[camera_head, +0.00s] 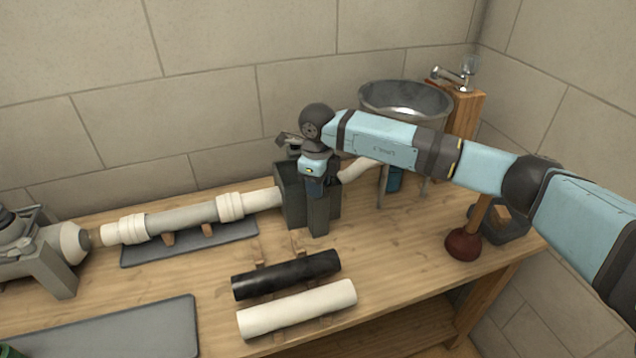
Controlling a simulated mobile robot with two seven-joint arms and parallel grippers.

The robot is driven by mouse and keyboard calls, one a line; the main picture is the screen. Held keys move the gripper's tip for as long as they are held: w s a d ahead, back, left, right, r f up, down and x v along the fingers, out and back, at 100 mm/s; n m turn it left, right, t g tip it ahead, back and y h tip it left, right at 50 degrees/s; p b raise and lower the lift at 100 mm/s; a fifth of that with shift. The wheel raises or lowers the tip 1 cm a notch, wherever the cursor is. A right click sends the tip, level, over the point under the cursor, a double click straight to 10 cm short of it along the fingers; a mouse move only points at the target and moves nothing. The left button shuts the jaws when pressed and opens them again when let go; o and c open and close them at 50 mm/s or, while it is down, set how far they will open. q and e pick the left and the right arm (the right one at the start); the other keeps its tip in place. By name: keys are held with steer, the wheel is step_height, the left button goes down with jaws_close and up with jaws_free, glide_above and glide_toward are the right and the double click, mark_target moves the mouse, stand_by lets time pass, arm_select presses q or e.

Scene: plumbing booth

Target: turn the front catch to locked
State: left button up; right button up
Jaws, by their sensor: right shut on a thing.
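A dark grey clamp block (290,202) stands on the bench around the white pipe, near the middle of the view. My right arm comes in from the right, and its gripper (317,200) points down at the front right of this block. The gripper is shut on what appears to be the front catch. The catch is hidden by the gripper, so its position cannot be told. The white pipe (184,216) runs left from the block, and a bent white piece (356,168) shows on its right. My left gripper is not in view.
A metal basin (405,100) stands behind my right arm, with a tap (455,74) beside it. A black tube (287,274) and a white tube (297,309) lie in front of the block. A plunger (463,243) stands at right. A grey machine (45,250) is at left.

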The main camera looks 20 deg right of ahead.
steer(key=m, duration=0.3)
steer(key=shift+m, duration=0.5)
stand_by(0.4)
steer(key=o, duration=0.8)
steer(key=shift+o, duration=0.6)
step_height(320, 180, up, 14)
